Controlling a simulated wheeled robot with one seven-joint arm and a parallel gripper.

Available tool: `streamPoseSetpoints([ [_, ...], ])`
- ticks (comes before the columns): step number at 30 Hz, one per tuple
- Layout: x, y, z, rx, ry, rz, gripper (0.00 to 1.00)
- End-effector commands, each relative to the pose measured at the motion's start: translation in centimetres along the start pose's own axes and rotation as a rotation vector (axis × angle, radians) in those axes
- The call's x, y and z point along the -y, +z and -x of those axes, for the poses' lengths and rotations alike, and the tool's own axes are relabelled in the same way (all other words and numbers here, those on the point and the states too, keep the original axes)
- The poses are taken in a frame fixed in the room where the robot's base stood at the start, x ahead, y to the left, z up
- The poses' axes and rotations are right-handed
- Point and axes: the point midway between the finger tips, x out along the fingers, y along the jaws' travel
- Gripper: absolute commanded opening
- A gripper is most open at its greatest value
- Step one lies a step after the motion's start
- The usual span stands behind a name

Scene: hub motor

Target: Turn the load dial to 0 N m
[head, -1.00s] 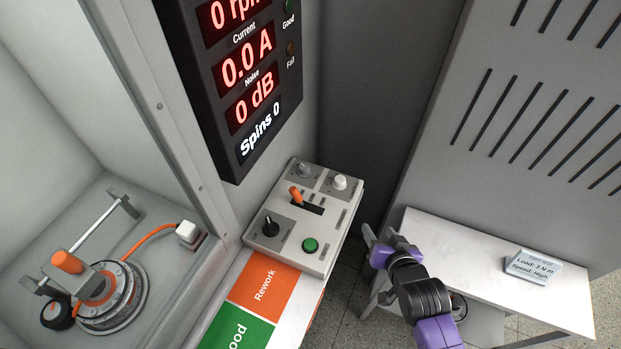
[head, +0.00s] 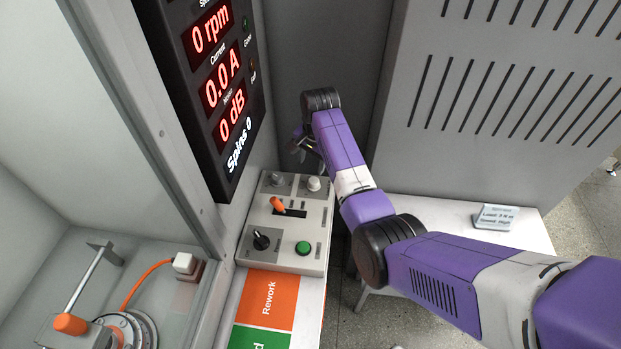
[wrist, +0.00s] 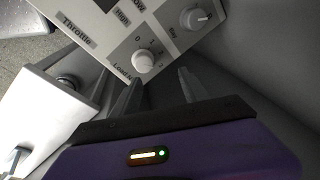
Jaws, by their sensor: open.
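The load dial is a round white knob on the top right of the control box in the head view (head: 314,184). In the wrist view the dial (wrist: 143,62) sits by the "Load" label with numbers printed around it. I cannot make out which number it points to. My gripper (head: 301,148) is beyond and above the box's far edge in the head view, partly hidden by its own wrist. In the wrist view its two fingers (wrist: 157,88) are apart and empty, pointing toward the dial and not visibly touching it.
The grey control box (head: 322,222) also carries a grey key knob (head: 277,181), an orange lever (head: 278,204), a black knob (head: 261,241) and a green button (head: 303,248). The display panel (head: 205,100) stands left of my gripper.

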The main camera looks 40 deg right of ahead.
Motion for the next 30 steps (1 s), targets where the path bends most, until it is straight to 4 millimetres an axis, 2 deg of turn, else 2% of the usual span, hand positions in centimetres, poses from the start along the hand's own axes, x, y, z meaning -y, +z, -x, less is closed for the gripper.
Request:
streamPoseSetpoints([
  [4,-0.7,0.2,1.9,0.095,0.118,-0.100,0.52],
  [8,-1.1,0.5,2.4,0.124,0.160,-0.133,0.52],
  [11,-1.4,0.7,1.7,0.128,0.167,-0.135,0.52],
  [22,-2.2,1.4,-3.6,0.127,0.165,-0.131,0.52],
  [30,-2.3,1.6,-5.1,0.125,0.162,-0.131,0.52],
])
